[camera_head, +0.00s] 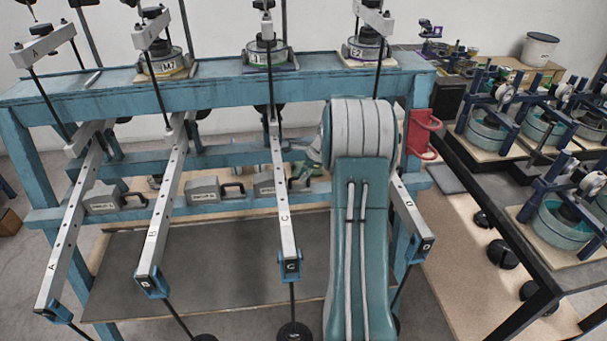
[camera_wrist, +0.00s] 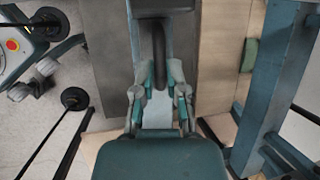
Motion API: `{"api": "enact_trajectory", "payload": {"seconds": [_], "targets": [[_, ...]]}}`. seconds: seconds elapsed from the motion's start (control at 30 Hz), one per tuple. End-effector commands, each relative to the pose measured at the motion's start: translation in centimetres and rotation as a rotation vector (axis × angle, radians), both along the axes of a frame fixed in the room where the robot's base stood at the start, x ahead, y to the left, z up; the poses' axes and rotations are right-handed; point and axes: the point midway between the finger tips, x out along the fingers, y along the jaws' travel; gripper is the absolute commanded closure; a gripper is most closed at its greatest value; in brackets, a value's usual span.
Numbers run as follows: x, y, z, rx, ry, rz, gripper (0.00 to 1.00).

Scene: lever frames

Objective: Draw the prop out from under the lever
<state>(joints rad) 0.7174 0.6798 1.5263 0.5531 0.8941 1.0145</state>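Long pale levers lettered A (camera_head: 62,250), B (camera_head: 160,225), C (camera_head: 283,200) and D (camera_head: 410,215) slope out from a teal frame. Grey block props with black handles sit on its lower beam: one by lever A (camera_head: 103,196), one right of lever B (camera_head: 205,189), one behind lever C (camera_head: 265,185). My gripper (camera_head: 303,168) is beside lever C, partly hidden by my arm. In the wrist view my gripper (camera_wrist: 162,85) has a finger on each side of a black handle (camera_wrist: 159,50). Whether the fingers press on it is unclear.
My arm hides part of lever D. A red bracket (camera_head: 421,134) is on the frame's right. A dark bench (camera_head: 520,250) with several teal devices stands at the right. A dark grey panel (camera_head: 200,270) lies low beneath the levers.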

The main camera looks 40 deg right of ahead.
Motion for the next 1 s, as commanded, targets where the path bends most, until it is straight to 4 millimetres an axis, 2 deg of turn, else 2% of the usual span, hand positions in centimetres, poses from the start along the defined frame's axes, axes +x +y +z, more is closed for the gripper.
{"api": "enact_trajectory", "payload": {"seconds": [0.17, 0.27, 0.5, 0.67, 1.0], "targets": [[0.0, -0.1, -0.1, -0.003, 0.001, -0.002, 1.0], [-0.4, -0.9, -0.2, -0.004, 0.001, -0.006, 1.0], [-3.6, -6.1, -0.2, -0.003, 0.002, -0.01, 1.0], [-5.0, -8.4, -0.2, -0.004, 0.0, -0.006, 1.0], [-5.6, -9.2, -0.2, -0.006, 0.001, -0.004, 1.0]]}}
